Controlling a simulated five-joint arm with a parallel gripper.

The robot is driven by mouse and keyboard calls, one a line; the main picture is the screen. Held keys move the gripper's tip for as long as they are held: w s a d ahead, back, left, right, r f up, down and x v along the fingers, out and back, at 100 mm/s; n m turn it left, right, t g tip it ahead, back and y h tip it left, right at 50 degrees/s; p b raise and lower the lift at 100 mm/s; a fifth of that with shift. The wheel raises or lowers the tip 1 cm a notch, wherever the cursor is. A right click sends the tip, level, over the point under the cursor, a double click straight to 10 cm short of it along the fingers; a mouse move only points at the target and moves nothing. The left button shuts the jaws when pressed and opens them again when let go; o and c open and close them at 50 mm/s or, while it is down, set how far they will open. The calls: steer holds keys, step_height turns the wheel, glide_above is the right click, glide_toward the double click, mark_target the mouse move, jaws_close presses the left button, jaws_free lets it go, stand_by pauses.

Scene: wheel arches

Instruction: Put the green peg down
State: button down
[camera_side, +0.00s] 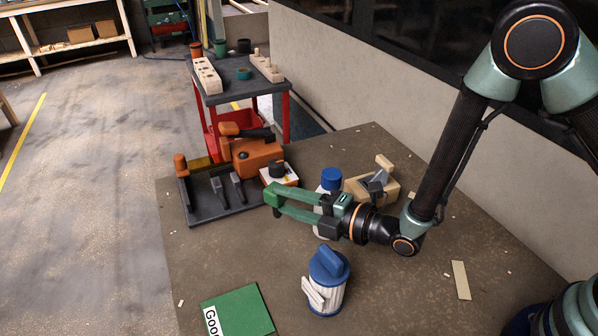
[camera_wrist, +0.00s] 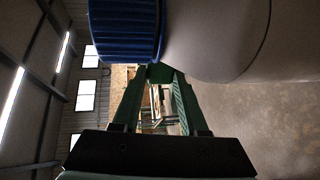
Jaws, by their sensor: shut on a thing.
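My gripper (camera_side: 273,199) is shut and reaches left above the worktable (camera_side: 390,285), close to the front right of a dark tool board. Its fingers are green and come together at the tips, also in the wrist view (camera_wrist: 155,76). A small green piece, the green peg (camera_wrist: 158,72), shows between the tips. It is mostly hidden and hard to tell from the fingers in the side view. Whether it touches anything below cannot be told.
A white bottle with a blue cap (camera_side: 331,178) stands right behind my gripper and looms close in the wrist view (camera_wrist: 125,30). A blue-lidded canister (camera_side: 328,272) and a green sheet (camera_side: 240,311) are in front. The dark board (camera_side: 222,213) and orange tool (camera_side: 255,155) lie left.

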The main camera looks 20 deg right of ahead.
mark_target(279, 217)
steer(key=shift+f, duration=2.45)
steer(key=shift+c, duration=2.2)
jaws_free()
steer(key=shift+f, duration=0.15)
